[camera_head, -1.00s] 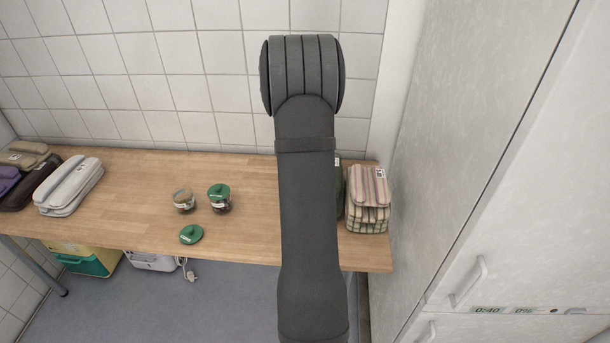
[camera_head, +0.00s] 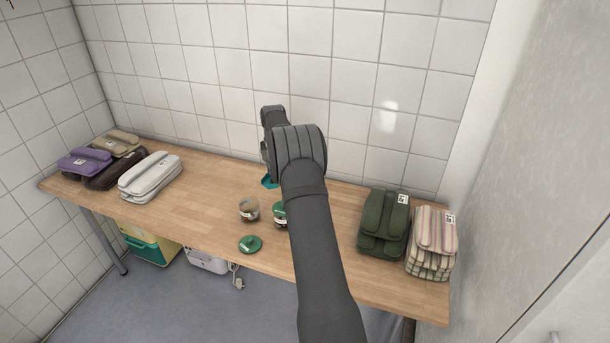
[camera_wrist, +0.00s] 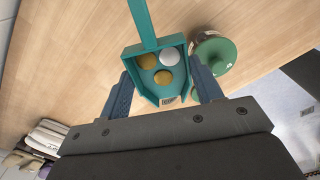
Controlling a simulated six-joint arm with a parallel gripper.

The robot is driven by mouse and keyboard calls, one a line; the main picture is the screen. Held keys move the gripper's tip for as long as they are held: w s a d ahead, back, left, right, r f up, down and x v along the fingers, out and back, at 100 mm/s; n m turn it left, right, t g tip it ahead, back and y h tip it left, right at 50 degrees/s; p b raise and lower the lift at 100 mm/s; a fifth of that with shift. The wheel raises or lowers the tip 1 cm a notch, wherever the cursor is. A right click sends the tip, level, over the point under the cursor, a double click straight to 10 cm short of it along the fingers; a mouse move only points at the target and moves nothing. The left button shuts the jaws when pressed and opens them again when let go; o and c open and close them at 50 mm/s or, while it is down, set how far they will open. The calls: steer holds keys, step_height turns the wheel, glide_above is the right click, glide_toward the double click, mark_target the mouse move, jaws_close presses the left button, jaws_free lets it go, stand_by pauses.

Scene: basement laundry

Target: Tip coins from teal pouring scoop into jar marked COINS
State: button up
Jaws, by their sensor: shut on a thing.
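My gripper (camera_wrist: 164,84) is shut on the teal scoop (camera_wrist: 128,52), with one finger at each side of its pan. Two brownish-gold coins and one silvery coin (camera_wrist: 168,56) lie in the pan. In the head view, a bit of the teal scoop (camera_head: 269,182) shows beside my arm, above the table behind the jars. An open glass jar (camera_head: 249,210) with a pale label stands on the table. A second jar (camera_head: 279,215) with a green lid is partly hidden by my arm. A loose green lid (camera_head: 250,244) lies in front. The labels are too small to read.
Folded white (camera_head: 150,178), purple (camera_head: 83,162) and dark cloths lie on the left of the wooden table (camera_head: 200,210). A green folded stack (camera_head: 384,222) and a striped stack (camera_head: 433,243) stand at the right. A tiled wall rises behind.

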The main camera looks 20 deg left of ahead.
steer(key=s+a+f+n+t, duration=0.1)
steer(key=s+a+n+t, duration=0.4)
steer(key=s+a+t, duration=0.2)
steer(key=shift+a+f+t, duration=0.15)
steer(key=shift+f+t, duration=0.1)
steer(key=shift+t, duration=1.05)
stand_by(0.4)
stand_by(0.9)
step_height(320, 180, up, 4)
steer(key=g, duration=0.9)
steer(key=shift+g, duration=0.3)
